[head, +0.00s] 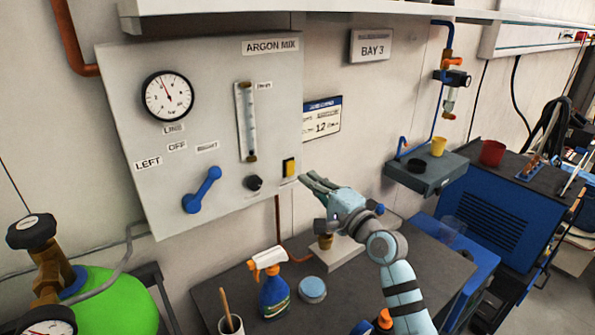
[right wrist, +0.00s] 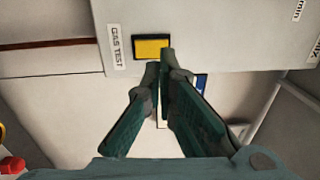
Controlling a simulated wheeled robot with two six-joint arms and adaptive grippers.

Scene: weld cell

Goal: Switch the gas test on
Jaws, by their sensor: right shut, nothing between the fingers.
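The gas test switch (head: 289,167) is a yellow rocker in a dark frame at the lower right corner of the grey argon panel (head: 225,90). In the right wrist view the yellow switch (right wrist: 151,48) sits beside a label reading GAS TEST (right wrist: 116,47). My right gripper (head: 306,179) is shut and empty, its fingertips just right of and slightly below the switch in the head view. In the right wrist view its fingertips (right wrist: 164,58) overlap the switch's lower right edge; I cannot tell whether they touch it. My left gripper is not in view.
The panel also carries a blue lever (head: 202,190), a black knob (head: 254,183), a flow tube (head: 246,122) and a round gauge (head: 168,96). Below, a spray bottle (head: 273,290) and a blue tin (head: 312,290) stand on the dark bench. A green cylinder (head: 110,300) is at left.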

